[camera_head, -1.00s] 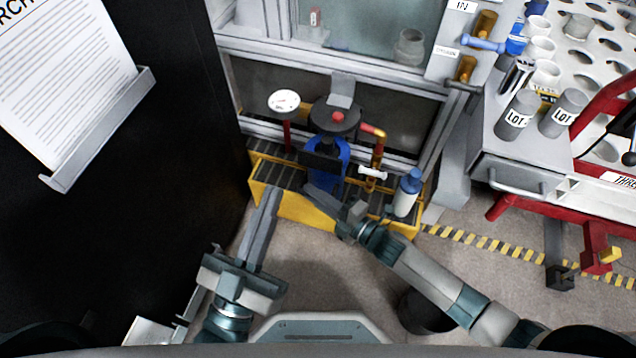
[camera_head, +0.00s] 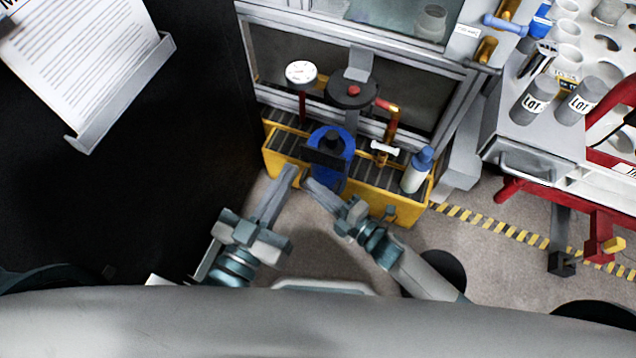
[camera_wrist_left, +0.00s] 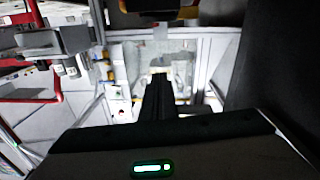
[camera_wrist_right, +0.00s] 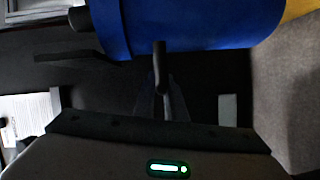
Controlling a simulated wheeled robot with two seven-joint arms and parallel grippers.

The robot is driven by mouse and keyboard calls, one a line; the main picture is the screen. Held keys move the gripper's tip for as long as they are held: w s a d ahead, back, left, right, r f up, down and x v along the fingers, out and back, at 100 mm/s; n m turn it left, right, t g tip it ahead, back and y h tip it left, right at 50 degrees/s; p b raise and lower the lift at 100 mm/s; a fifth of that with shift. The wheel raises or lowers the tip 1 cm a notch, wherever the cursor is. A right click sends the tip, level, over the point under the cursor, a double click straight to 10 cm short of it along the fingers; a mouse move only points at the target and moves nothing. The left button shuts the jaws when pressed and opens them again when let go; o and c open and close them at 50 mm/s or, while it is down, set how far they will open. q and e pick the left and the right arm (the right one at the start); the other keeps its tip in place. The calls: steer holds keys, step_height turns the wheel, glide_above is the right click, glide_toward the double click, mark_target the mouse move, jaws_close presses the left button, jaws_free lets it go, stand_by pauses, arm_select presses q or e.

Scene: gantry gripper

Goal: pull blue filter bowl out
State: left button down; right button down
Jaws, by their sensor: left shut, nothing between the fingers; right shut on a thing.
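The blue filter bowl (camera_head: 338,178) stands in front of the yellow-edged rack in the head view, with a black bar across it and a dark top showing. It sits below and nearer me than the dark round filter head (camera_head: 352,90) with a red button, apart from it. My right gripper (camera_head: 312,184) is shut at the bowl's near side. The bowl (camera_wrist_right: 200,22) fills the top of the right wrist view, and the right fingertips (camera_wrist_right: 160,50) meet its lower edge; the exact grip is unclear. My left gripper (camera_head: 288,172) is shut and empty, left of the bowl.
A white gauge (camera_head: 300,72) stands behind left. A white bottle with a blue cap (camera_head: 417,172) and a copper-coloured pipe (camera_head: 391,122) stand right on the yellow rack (camera_head: 395,207). A black panel (camera_head: 190,150) closes the left side; a grey cart (camera_head: 520,140) stands right.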

steer(key=c, duration=1.8)
jaws_free()
steer(key=shift+d, duration=0.1)
